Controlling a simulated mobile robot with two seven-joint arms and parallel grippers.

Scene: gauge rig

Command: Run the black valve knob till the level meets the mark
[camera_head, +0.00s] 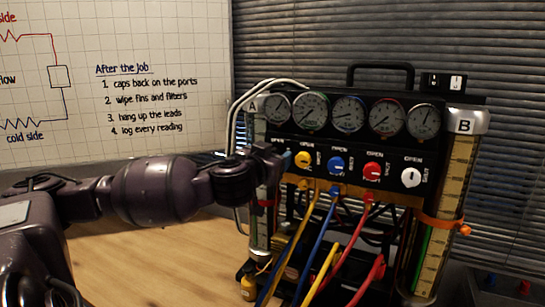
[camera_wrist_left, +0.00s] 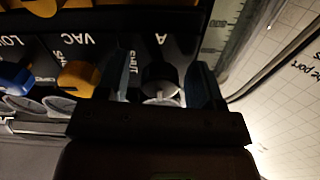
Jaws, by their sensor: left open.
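The black valve knob (camera_wrist_left: 160,78) shows in the left wrist view between the two fingers of my left gripper (camera_wrist_left: 162,85), beside a letter A on the panel. The fingers stand on either side of it; I cannot tell whether they touch it. In the head view my left gripper (camera_head: 282,158) is at the panel's left end and hides this knob. Sight tube A (camera_head: 260,240) is at the rig's left, partly behind my gripper, with a red band; its level is not clear. Sight tube B (camera_head: 442,200) is at the right, with an orange band (camera_head: 440,222) and a green strip. My right gripper is not in view.
Yellow (camera_head: 303,159), blue (camera_head: 336,164), red (camera_head: 372,171) and white (camera_head: 410,177) knobs line the panel, below several gauges (camera_head: 349,113). Coloured hoses (camera_head: 325,240) hang in front. The wooden table (camera_head: 160,265) is clear at the left. A whiteboard (camera_head: 180,50) stands behind.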

